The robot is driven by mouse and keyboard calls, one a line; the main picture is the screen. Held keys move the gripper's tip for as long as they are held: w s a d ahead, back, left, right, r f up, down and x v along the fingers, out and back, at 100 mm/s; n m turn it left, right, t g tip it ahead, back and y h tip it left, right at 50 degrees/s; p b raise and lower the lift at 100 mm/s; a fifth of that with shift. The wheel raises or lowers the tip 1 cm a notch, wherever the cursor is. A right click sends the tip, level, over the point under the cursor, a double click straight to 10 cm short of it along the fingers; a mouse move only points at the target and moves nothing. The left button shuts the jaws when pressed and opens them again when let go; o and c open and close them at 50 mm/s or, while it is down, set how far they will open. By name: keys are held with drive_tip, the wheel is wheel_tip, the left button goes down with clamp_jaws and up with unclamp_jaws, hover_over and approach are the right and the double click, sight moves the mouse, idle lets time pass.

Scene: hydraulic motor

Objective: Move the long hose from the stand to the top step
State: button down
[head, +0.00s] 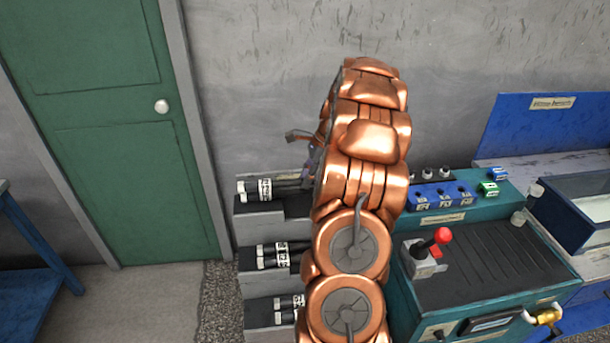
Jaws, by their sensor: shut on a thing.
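A black hose with white-marked end fittings (262,188) lies level at the top step (270,208) of a grey stepped rack; I take it for the long hose. Its right part is hidden behind my copper arm. My gripper (308,178) is over this right part, mostly hidden by the arm, and is shut on the hose. I cannot tell whether the hose rests on the step or is slightly above it. Similar black hoses lie on the middle step (268,256) and the bottom step (287,303). I cannot make out a separate hose stand.
To the right is a teal workbench (480,245) with a red-knobbed lever (442,237), a blue block (440,195) and a green block (488,188). A green door (110,130) and clear floor (150,300) are left of the rack. The wall is close behind.

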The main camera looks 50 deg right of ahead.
wheel_tip(320, 180, down, 4)
drive_tip(key=shift+f+b, duration=0.1)
drive_tip(key=shift+b, duration=0.9)
drive_tip(key=shift+f, duration=1)
drive_tip(key=shift+w+a+f, duration=0.1)
drive_tip(key=shift+f, duration=0.6)
drive_tip(key=c, duration=0.9)
unclamp_jaws()
drive_tip(key=v, duration=1.2)
